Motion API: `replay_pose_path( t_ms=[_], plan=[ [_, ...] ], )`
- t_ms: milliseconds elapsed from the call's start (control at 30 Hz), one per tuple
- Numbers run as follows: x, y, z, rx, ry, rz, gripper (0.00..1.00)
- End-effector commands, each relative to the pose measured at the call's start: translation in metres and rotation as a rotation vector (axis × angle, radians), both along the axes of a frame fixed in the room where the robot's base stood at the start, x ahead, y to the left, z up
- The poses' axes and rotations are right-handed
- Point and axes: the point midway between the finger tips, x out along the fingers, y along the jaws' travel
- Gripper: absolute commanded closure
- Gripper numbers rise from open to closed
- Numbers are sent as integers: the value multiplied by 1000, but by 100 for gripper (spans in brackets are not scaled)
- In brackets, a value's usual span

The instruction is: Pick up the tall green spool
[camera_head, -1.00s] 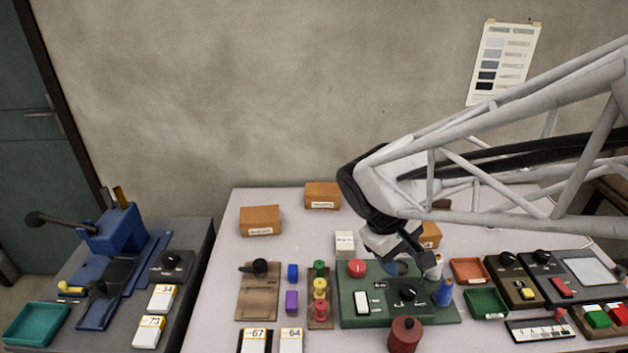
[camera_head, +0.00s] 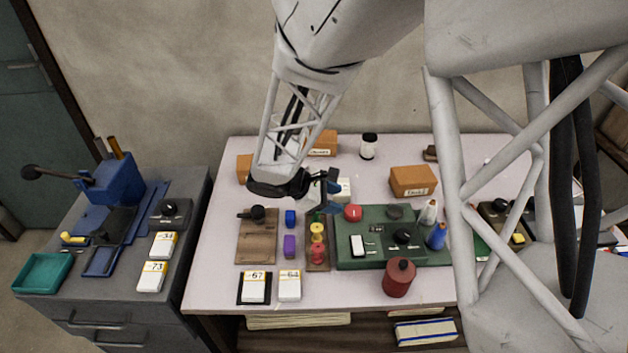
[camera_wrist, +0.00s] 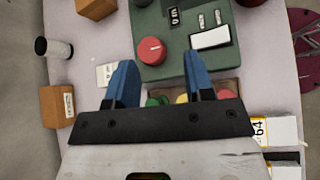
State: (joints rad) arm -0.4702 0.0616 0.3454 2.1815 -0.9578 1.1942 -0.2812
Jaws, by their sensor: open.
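The green spool (camera_wrist: 155,101) shows in the wrist view just beyond the gripper's dark front edge, between the bases of the two blue fingers. Most of it is hidden by the gripper, so its height cannot be judged. It stands in a row with a yellow spool (camera_head: 317,232) and a red spool (camera_head: 317,253) on a brown wooden rack. In the head view the green one is largely covered by my gripper. My gripper (camera_wrist: 159,62) is open and empty, with blue fingers spread apart, above the back end of the rack.
A green control box (camera_head: 375,262) with a red knob (camera_head: 353,212) stands right of the rack. White numbered cards (camera_head: 289,285) are in front. A red canister (camera_head: 399,277) stands front right.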

Motion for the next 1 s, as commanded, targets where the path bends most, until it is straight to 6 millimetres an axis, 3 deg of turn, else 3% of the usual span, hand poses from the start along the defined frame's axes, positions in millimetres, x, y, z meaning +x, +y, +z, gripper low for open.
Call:
replay_pose_path(
  t_ms=[300,500,700,1000],
  plan=[
    [28,52,-59,-179,108,249,52],
    [38,78,-87,-263,152,366,52],
    [42,90,-100,-300,170,417,52],
    [42,90,-101,-303,172,422,52]
  ],
)
